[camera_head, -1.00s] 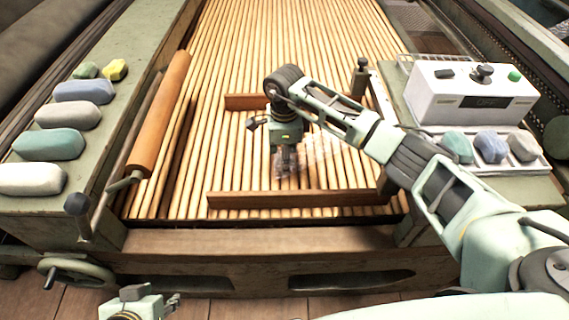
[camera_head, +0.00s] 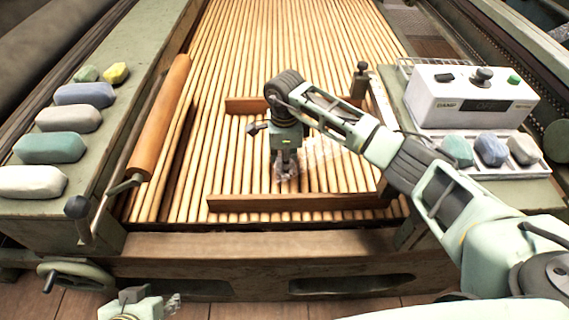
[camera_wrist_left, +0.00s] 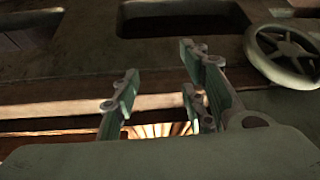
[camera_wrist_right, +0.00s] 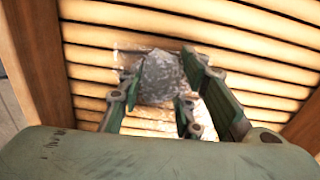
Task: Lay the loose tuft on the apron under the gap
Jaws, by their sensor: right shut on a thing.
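The lattice apron (camera_head: 235,75) of pale wooden slats runs away from me. My right gripper (camera_head: 286,173) points down at it between two brown wooden bars. In the right wrist view its fingers (camera_wrist_right: 160,78) are shut on a grey, fluffy tuft (camera_wrist_right: 160,72), close over the slats. I cannot tell whether the tuft touches them. A thin, whitish, see-through web (camera_head: 322,158) shows beside the gripper, partly hidden by my right arm; I cannot make out a gap in it. My left gripper (camera_head: 172,303) is low in front of the frame; its fingers (camera_wrist_left: 160,78) are apart and empty.
The near bar (camera_head: 300,201) and far bar (camera_head: 245,103) flank the work spot. An orange-brown roller (camera_head: 160,120) lies left. Several coloured blocks (camera_head: 50,147) line the left ledge. A white control box (camera_head: 470,98) and a tray of blocks (camera_head: 490,150) stand right.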

